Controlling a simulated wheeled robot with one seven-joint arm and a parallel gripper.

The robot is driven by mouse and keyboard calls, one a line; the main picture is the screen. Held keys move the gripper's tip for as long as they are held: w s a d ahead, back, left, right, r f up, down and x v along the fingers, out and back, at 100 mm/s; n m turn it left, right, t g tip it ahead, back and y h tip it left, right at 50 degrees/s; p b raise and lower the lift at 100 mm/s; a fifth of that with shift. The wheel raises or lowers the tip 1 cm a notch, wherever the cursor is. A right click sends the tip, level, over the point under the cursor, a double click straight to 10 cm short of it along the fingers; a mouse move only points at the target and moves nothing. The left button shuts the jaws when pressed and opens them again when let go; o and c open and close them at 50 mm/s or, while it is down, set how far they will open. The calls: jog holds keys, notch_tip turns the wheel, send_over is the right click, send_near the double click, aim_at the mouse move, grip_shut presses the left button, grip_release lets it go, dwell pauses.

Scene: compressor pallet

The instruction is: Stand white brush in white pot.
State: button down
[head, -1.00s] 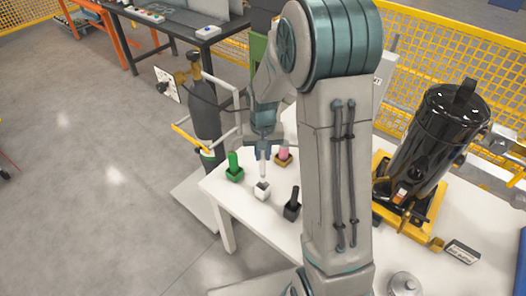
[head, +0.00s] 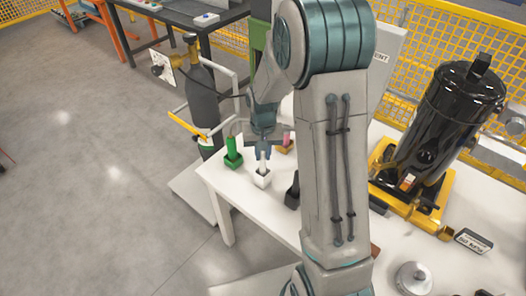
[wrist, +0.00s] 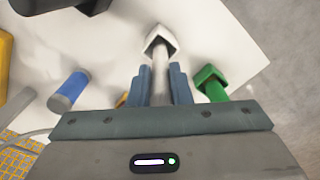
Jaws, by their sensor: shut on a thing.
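The white pot (head: 261,180) is a small square pot near the front left edge of the white table; the wrist view shows its rim (wrist: 161,31) at the top centre. My gripper (head: 263,152) is above it, shut on the white brush (head: 263,163). In the wrist view, the brush (wrist: 160,72) stands between the two blue fingers (wrist: 160,85). Its lower end reaches the mouth of the pot and looks to be inside. I cannot tell whether it touches the pot's bottom.
A green pot with a green brush (head: 232,152) stands close on the left. A pink brush (head: 287,140) stands behind right, and a black brush in a black pot (head: 293,192) in front right. A black compressor (head: 445,120) on a yellow base fills the table's right side.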

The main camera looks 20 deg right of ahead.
jog(key=shift+f+b, duration=0.5)
jog(key=shift+f, duration=0.3)
jog(key=c, duration=1.3)
grip_release()
jog(key=shift+o, duration=0.2)
jog(key=shift+r, duration=0.15)
notch_tip(320, 180, up, 14)
jog(key=shift+f, duration=0.2)
